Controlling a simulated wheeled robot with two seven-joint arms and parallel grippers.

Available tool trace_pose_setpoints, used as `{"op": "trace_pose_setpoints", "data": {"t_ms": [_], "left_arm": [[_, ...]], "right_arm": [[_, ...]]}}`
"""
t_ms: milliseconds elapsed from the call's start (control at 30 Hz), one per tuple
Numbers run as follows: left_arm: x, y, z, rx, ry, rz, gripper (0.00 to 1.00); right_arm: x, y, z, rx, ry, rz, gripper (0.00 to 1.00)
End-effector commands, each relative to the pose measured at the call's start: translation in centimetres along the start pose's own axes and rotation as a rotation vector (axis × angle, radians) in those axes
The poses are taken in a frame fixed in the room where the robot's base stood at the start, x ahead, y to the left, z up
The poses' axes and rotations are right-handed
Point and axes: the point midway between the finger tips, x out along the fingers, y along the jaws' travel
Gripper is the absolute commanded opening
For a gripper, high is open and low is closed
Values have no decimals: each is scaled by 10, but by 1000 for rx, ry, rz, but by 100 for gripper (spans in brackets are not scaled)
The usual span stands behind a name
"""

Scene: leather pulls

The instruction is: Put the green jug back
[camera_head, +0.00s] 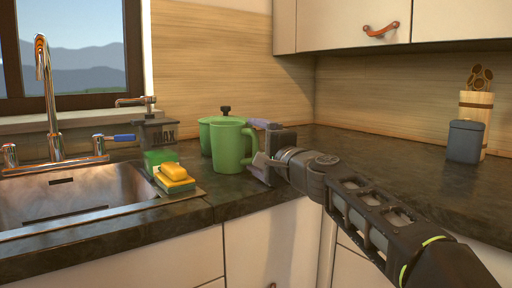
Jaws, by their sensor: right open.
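The green jug (228,148) stands upright on the dark counter (335,160), near the front edge of the corner, with its handle to the right. My right gripper (258,143) comes in from the right at the jug's handle side. It is open, with one finger above the other in the picture, near the handle. I cannot tell whether the fingers touch the handle or are around it. My left gripper is not in view.
A green lidded pot (205,134) with a black knob stands close behind the jug. Yellow sponges (173,174), a green container and a dark INOX-like box (155,133) sit left, beside the sink (75,195). A grey canister (465,141) and a wooden utensil holder (477,104) stand far right.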

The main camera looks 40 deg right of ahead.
Motion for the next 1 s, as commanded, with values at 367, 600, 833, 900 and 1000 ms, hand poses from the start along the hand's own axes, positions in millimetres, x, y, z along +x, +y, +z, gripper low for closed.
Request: {"op": "trace_pose_setpoints", "data": {"t_ms": [367,600,833,900,1000], "left_arm": [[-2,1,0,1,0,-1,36],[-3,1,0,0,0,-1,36],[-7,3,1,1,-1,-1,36],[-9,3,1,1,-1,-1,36],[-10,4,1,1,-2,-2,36]], "right_arm": [[-8,-4,0,-1,1,-1,93],[-52,-5,0,-1,1,-3,93],[-98,-6,0,-1,1,-2,93],[-108,-5,0,0,0,-2,93],[-117,-4,0,1,0,-1,93]]}}
